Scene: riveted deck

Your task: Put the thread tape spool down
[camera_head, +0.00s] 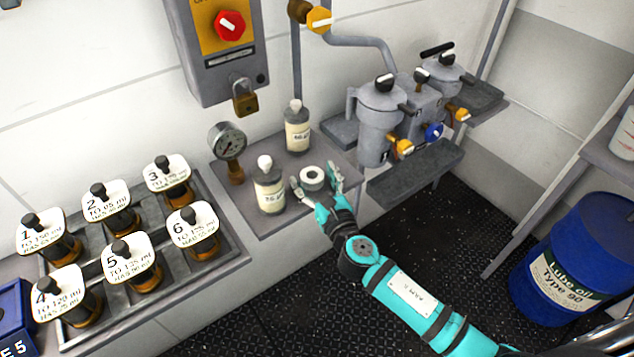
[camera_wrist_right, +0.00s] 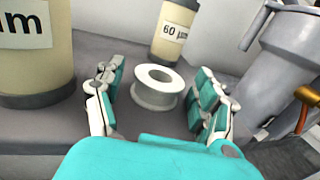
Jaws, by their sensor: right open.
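The thread tape spool (camera_head: 312,177) is a small white ring lying flat on the grey shelf (camera_head: 262,222). In the right wrist view the spool (camera_wrist_right: 157,88) sits on the surface between the fingers, with a gap on each side. My right gripper (camera_head: 318,184) is open around the spool, its teal and white fingers to the left and right of it. In the right wrist view my right gripper (camera_wrist_right: 160,98) also shows open, with nothing held. My left gripper is not in view.
Two labelled bottles stand close by, one left of the spool (camera_head: 269,190) and one behind it (camera_head: 298,130). A pressure gauge (camera_head: 229,140) stands at the shelf's left. Grey filter housings (camera_head: 380,118) rise to the right. A tray of numbered bottles (camera_head: 226,232) lies at left.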

